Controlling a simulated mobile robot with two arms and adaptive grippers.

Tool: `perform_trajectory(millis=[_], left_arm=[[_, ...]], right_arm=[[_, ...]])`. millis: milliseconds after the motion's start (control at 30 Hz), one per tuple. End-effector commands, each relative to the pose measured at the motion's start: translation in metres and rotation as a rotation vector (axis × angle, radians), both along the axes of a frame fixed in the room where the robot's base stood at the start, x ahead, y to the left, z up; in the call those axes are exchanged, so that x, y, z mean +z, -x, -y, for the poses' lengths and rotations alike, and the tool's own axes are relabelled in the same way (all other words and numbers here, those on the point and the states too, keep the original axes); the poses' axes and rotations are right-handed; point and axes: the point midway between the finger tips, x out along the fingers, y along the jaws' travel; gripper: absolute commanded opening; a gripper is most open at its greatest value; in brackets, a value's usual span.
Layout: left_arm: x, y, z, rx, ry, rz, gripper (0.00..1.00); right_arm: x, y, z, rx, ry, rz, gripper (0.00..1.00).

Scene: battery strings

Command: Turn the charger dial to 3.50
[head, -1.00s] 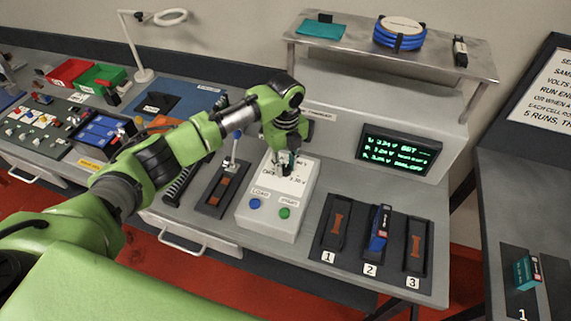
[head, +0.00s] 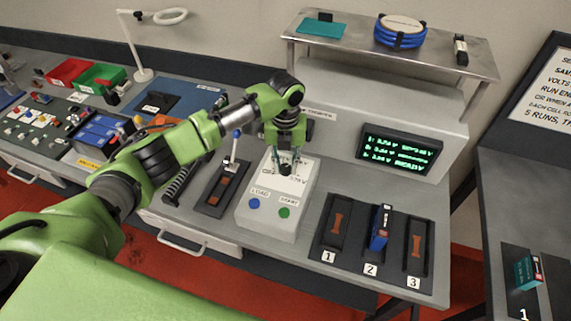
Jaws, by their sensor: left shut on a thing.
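The charger (head: 270,216) is a pale box on the bench, with a blue button (head: 253,203) and a green button (head: 284,212) on its front. My left gripper (head: 284,168) points down at the upper part of the charger's top face. It is shut on the dial there, and its fingers hide most of the dial. A small printed value beside the fingers is too small to read surely. The screen (head: 397,150) behind shows several lines of green text. My right gripper is not in view.
Bays numbered 1, 2 and 3 (head: 334,234) lie right of the charger; a blue battery (head: 381,228) stands in bay 2. A lever fixture (head: 222,185) is close on the left. A metal shelf (head: 400,55) overhangs the back.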

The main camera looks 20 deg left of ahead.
Motion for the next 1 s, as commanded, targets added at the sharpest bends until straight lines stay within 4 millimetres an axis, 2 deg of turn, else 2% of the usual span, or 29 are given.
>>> perform_trajectory(millis=[400, 433, 500, 833, 1000], left_arm=[[0.001, 0.0, 0.001, -0.008, 0.001, 0.001, 0.01], [0.001, 0.0, 0.001, -0.008, 0.001, 0.001, 0.25], [0.001, 0.0, 0.001, -0.008, 0.001, 0.001, 0.4], [0.001, 0.0, 0.0, -0.007, 0.0, 0.001, 0.4], [0.017, -0.001, 0.0, -0.007, 0.0, 0.003, 0.4]], right_arm=[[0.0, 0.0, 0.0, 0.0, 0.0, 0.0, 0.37], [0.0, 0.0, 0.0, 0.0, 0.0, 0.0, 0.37], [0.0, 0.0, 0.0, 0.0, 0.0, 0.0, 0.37], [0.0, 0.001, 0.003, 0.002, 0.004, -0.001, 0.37], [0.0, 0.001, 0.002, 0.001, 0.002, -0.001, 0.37]])
